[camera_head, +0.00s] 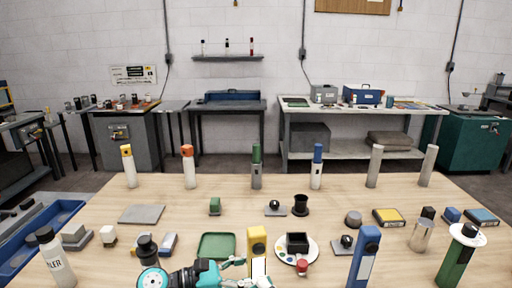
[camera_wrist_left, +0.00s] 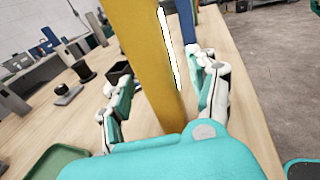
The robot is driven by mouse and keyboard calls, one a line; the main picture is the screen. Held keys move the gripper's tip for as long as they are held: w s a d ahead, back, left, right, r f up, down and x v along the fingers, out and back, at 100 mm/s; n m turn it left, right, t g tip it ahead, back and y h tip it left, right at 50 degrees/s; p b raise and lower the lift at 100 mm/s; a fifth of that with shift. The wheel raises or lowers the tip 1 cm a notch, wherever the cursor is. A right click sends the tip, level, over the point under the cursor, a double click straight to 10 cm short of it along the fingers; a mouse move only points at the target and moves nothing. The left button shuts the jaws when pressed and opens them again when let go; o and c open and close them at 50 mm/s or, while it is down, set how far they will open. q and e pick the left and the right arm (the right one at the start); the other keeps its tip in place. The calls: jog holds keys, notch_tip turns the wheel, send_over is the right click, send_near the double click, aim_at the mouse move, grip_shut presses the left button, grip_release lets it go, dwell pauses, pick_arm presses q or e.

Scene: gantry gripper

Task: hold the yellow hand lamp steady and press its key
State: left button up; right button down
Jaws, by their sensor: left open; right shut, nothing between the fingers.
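The yellow hand lamp (camera_head: 257,242) stands upright near the front middle of the table, with a white strip down one face. A small dark mark shows near its top; I cannot tell if it is the key. My left gripper (camera_head: 250,271) reaches in from the left at the lamp's lower part. In the left wrist view the yellow lamp (camera_wrist_left: 150,70) rises between the spread fingers of the left gripper (camera_wrist_left: 160,72). The left gripper is open, with no clear grip on the lamp. My right gripper is in neither view.
A white round plate (camera_head: 313,243) with a black box (camera_head: 297,242) and a red piece stands just right of the lamp. A blue lamp-like block (camera_head: 364,255) is further right. A green tray (camera_head: 217,246) lies left, behind my arm. Several upright cylinders line the back.

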pick_arm(q)
jog(key=v, duration=1.2)
